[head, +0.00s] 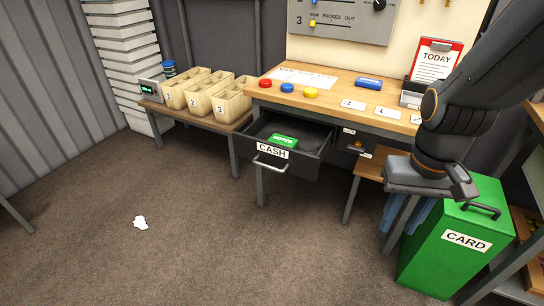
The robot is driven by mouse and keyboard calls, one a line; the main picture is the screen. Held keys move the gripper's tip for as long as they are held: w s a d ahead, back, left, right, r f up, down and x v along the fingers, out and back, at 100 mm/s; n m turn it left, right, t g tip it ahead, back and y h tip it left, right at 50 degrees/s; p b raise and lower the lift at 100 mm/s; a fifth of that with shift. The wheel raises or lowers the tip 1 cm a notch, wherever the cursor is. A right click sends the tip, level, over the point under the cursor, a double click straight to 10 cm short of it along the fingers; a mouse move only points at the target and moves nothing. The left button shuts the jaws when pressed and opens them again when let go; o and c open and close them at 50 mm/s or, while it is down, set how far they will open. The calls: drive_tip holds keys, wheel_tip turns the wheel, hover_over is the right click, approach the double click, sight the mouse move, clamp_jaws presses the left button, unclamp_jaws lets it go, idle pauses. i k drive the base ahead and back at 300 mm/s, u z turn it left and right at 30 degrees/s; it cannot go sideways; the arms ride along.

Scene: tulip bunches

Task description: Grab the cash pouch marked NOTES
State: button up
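The green cash pouch marked NOTES (284,140) lies in the pulled-out dark drawer (300,165) under the wooden desk, toward the back of its floor. The drawer front carries a CASH label (272,149) and a metal handle (270,165). My gripper (432,183) hangs at the right, in front of the desk's right side and well to the right of the drawer. It is apart from the pouch. Its fingertips do not show clearly, so I cannot tell whether it is open or shut.
A green CARD box (450,255) stands below my gripper. Red, blue and yellow discs, cards and a blue item (369,82) lie on the desk top (330,93). Numbered bins (215,100) stand on a low table at left. The carpet (200,240) before the drawer is mostly clear.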

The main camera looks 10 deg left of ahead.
sight(280, 139)
drive_tip(key=z, duration=0.1)
drive_tip(key=i, duration=1.35)
